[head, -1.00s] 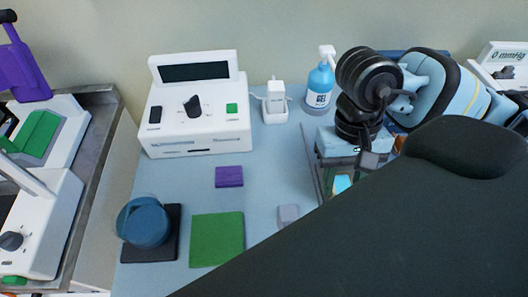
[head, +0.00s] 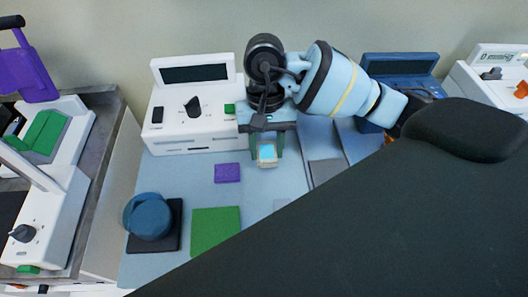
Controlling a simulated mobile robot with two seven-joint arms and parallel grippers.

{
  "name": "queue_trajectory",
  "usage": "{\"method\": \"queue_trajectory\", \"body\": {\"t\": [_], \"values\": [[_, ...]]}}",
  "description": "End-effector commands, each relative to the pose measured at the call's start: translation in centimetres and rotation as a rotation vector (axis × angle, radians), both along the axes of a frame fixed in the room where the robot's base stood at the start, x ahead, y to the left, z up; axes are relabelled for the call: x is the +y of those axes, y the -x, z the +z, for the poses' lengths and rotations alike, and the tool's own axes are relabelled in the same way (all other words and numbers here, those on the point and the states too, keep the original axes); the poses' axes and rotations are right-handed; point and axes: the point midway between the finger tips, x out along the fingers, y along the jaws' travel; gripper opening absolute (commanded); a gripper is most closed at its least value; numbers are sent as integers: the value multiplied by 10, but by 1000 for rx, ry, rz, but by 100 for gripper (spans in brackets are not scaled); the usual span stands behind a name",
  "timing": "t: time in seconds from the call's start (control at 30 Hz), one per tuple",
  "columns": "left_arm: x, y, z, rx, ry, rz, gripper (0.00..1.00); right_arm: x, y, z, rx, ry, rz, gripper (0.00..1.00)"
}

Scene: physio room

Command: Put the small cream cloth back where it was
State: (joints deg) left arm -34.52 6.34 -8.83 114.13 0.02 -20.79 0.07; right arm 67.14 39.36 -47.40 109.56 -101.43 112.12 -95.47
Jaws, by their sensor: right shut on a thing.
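My right gripper (head: 266,150) points down above the blue-grey table, in front of the white console's right edge. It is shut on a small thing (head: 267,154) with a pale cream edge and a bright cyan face. I cannot tell for certain that this is the cream cloth. No other cream cloth shows plainly. A small pale grey-lavender square (head: 281,204) lies on the table nearer me, partly hidden by my dark arm. My left gripper is not in view.
A purple square (head: 227,173), a green square (head: 215,232) and a blue round container on a black pad (head: 173,238) lie on the table (head: 180,172). The white console (head: 190,128) stands behind. A grey pad (head: 327,172) and a blue case (head: 403,66) are right.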

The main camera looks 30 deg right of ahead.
Motion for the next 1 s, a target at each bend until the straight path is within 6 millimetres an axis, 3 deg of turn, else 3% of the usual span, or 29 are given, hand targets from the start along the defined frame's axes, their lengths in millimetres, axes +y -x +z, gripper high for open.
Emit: {"method": "queue_trajectory", "body": {"t": [0.2,0.5,0.93,0.97,1.0], "values": [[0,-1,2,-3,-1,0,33,5,-8,0,1,-1,1,15],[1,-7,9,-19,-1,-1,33,4,-7,-35,0,0,0,15],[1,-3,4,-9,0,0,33,4,-7,-41,1,0,1,15],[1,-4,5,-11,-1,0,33,4,-7,-40,0,1,1,44],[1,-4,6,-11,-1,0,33,4,-7,-40,0,1,1,49]]}}
